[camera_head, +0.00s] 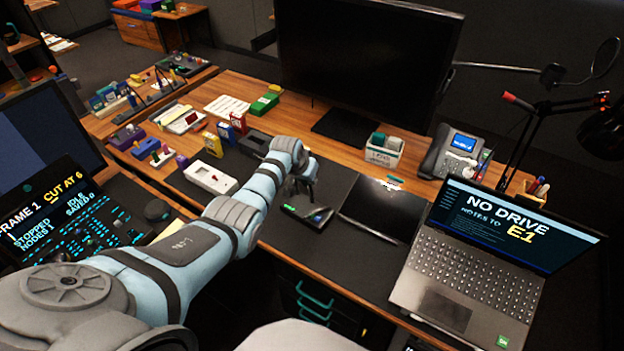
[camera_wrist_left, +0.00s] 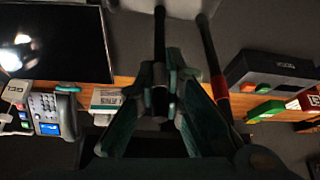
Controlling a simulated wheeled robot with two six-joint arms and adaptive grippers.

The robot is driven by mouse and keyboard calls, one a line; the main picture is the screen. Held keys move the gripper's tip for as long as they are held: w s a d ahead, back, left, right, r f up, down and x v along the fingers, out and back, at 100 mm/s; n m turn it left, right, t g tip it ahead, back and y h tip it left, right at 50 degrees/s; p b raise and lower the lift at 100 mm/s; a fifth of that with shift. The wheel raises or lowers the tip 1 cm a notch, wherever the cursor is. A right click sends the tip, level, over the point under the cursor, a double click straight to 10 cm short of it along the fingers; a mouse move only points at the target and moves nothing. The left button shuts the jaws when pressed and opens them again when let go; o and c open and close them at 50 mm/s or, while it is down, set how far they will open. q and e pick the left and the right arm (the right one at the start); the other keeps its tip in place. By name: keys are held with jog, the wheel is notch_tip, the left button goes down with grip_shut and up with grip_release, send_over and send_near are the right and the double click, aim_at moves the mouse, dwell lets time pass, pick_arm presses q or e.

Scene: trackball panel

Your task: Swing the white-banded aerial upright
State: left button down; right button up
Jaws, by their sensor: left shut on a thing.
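My left gripper (camera_head: 302,187) reaches over the dark desk mat, just above a small dark device (camera_head: 308,214) with a green light. In the left wrist view, the fingers of my left gripper (camera_wrist_left: 162,88) are shut on an upright-looking black rod, which I take for the aerial (camera_wrist_left: 160,38). Its white band cannot be made out; the fingers cover its lower part. A second rod with a red band (camera_wrist_left: 219,87) stands just right of the fingers, apart from the held one. The aerials are too small to make out in the head view. My right gripper is not in view.
A laptop (camera_head: 470,270) stands to the right, with a phone (camera_head: 455,150) behind it. A dark flat panel (camera_head: 380,208) lies right of the device. A white box (camera_head: 210,178) and several small coloured boxes stand left. A large monitor (camera_head: 365,60) stands behind.

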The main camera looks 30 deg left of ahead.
pick_arm(q)
jog(key=c, duration=1.7)
grip_release()
jog(key=v, duration=1.2)
jog(key=shift+a, duration=0.1)
